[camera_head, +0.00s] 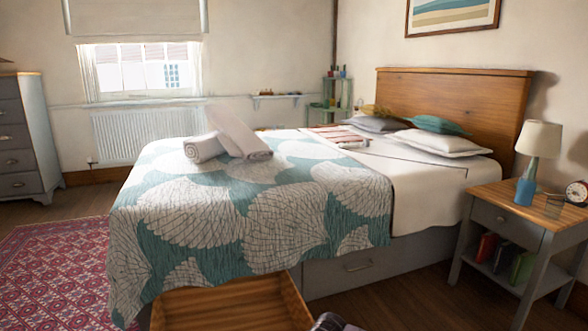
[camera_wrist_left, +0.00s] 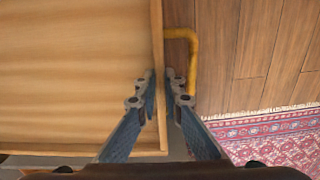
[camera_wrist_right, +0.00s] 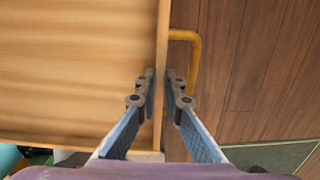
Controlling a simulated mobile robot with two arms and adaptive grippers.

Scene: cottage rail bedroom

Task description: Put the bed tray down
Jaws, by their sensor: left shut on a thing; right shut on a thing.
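The wooden bed tray (camera_head: 232,306) shows at the bottom of the head view, in front of the bed's near side and cut off by the picture's edge. In the left wrist view, my left gripper (camera_wrist_left: 160,88) is shut on the tray's side wall, one finger inside and one outside. In the right wrist view, my right gripper (camera_wrist_right: 160,88) is shut on a side wall of the tray (camera_wrist_right: 75,70) the same way. A yellow handle (camera_wrist_left: 194,60) stands out from the wall beside the left fingers; another handle (camera_wrist_right: 194,60) is beside the right fingers. The visible tray floor is empty.
The bed (camera_head: 420,200) has a patterned quilt (camera_head: 290,215) with rolled towels (camera_head: 225,140) on it; its near part is clear. A nightstand (camera_head: 545,222) with a lamp (camera_head: 540,140), blue bottle (camera_head: 525,191) and clock (camera_head: 577,193) stands right. A red rug (camera_head: 55,265) lies left.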

